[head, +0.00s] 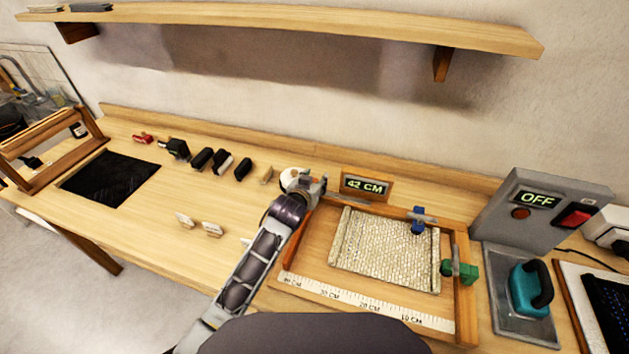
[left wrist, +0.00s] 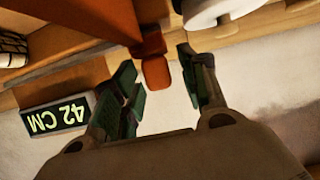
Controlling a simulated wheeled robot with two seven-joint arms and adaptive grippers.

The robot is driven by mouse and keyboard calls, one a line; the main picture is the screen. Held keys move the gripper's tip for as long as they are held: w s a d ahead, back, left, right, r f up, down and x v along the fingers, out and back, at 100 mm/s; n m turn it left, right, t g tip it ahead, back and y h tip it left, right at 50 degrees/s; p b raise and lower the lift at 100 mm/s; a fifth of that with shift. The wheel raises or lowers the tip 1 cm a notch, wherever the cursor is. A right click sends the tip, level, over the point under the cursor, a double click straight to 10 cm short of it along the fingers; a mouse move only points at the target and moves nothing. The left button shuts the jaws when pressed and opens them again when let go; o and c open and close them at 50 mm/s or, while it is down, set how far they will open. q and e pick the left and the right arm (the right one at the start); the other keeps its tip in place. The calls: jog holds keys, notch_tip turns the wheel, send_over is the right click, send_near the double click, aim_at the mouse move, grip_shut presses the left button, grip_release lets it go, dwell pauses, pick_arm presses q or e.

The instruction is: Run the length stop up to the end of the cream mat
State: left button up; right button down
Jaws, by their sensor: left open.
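The cream mat (head: 384,250) lies flat on a wooden measuring board (head: 375,300), near its right end. The length stop, an orange-red bar (head: 296,243), crosses the board to the left of the mat, with a gap between them. My left gripper (head: 317,187) is at the far end of the stop, by the board's back edge. In the left wrist view, its open fingers (left wrist: 162,85) stand either side of the stop's orange tab (left wrist: 156,72), with space showing on both sides. My arm hides part of the stop in the head view.
A display (head: 366,187) behind the board reads 42 CM. A blue clamp (head: 418,221) and a green clamp (head: 461,270) sit at the mat's back and right. A grey box (head: 540,215) reads OFF. Several dark blocks (head: 202,158) stand at the back left.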

pick_arm(q)
grip_shut()
dwell(0.3)
jog(key=shift+s+d+p, duration=0.1)
jog(key=shift+s+d, duration=0.15)
jog(key=shift+d, duration=0.45)
jog(key=shift+s+d+p, duration=0.1)
jog(key=shift+s+d, duration=0.1)
jog(key=shift+d, duration=0.5)
jog(key=shift+s+d+p, duration=0.1)
jog(key=shift+s+d, duration=0.15)
jog(key=shift+d, duration=0.45)
grip_release()
jog(key=shift+r, duration=0.1)
